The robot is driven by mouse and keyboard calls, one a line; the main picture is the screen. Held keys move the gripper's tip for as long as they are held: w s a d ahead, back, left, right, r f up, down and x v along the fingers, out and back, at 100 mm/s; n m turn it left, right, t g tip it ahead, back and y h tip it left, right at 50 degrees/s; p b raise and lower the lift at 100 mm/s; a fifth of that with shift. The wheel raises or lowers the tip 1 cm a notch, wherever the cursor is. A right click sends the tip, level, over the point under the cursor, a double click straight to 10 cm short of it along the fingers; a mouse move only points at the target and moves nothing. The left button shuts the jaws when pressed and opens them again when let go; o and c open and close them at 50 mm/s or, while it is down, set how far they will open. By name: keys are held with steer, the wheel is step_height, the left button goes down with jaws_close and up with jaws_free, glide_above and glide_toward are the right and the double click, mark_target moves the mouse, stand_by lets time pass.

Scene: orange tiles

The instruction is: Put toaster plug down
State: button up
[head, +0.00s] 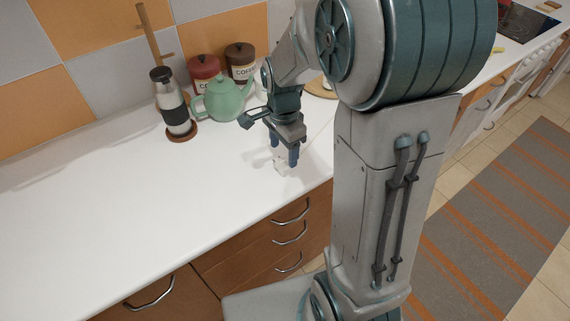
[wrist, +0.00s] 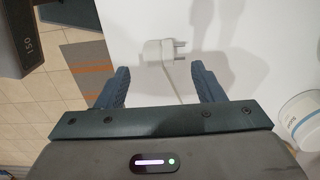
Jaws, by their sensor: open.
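The toaster plug (wrist: 158,52) is white with two metal prongs pointing right in the wrist view. It lies on the white counter (head: 110,205), and its pale cord runs back between my gripper's fingers. In the head view the plug (head: 281,168) is a small white shape under the fingertips. My gripper (head: 282,157) points down just above the counter. Its two blue fingers (wrist: 160,75) are apart, one on each side of the cord. The plug sits beyond the fingertips in the wrist view, and no finger visibly grips it.
A white container (wrist: 303,118) is at the right in the wrist view. The counter's left part is clear. Its front edge is close to the plug.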

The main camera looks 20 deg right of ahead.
mark_target(283, 162)
steer(key=shift+f+p, duration=0.45)
steer(key=shift+f, duration=2.35)
steer(key=c, duration=1.1)
steer(key=shift+c, duration=0.2)
steer(key=shift+r, duration=0.15)
